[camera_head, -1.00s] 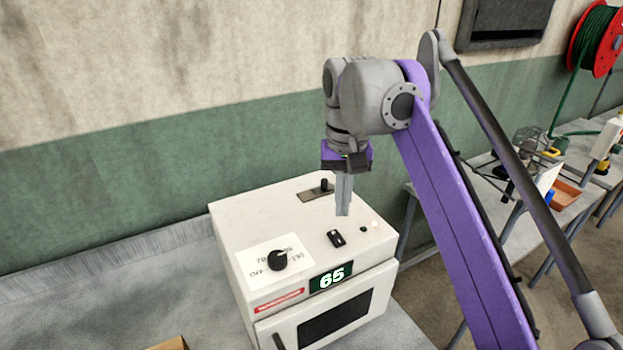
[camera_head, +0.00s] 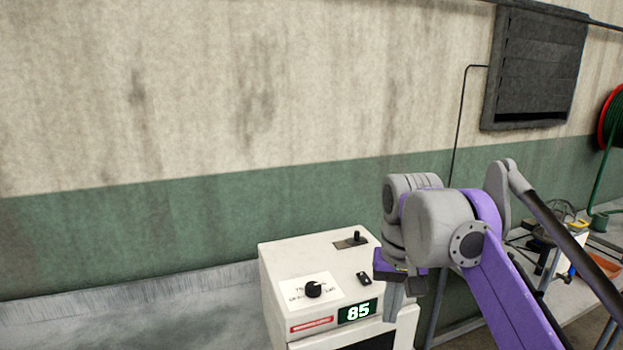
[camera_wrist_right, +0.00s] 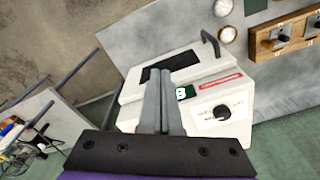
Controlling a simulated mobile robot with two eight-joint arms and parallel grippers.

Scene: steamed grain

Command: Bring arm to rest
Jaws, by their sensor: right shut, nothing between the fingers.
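My right gripper (camera_head: 391,314) hangs pointing down in front of the right side of a white box-shaped appliance (camera_head: 285,258). Its fingers are together with nothing between them. In the right wrist view, the closed fingers (camera_wrist_right: 160,78) overlap the appliance front (camera_wrist_right: 190,72). Whether the fingers touch the appliance cannot be told. My left gripper is not in view.
In the right wrist view, a wooden board with switches (camera_wrist_right: 285,38) and round containers (camera_wrist_right: 228,34) sit on the counter. A cluttered side table (camera_head: 575,310) stands at right.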

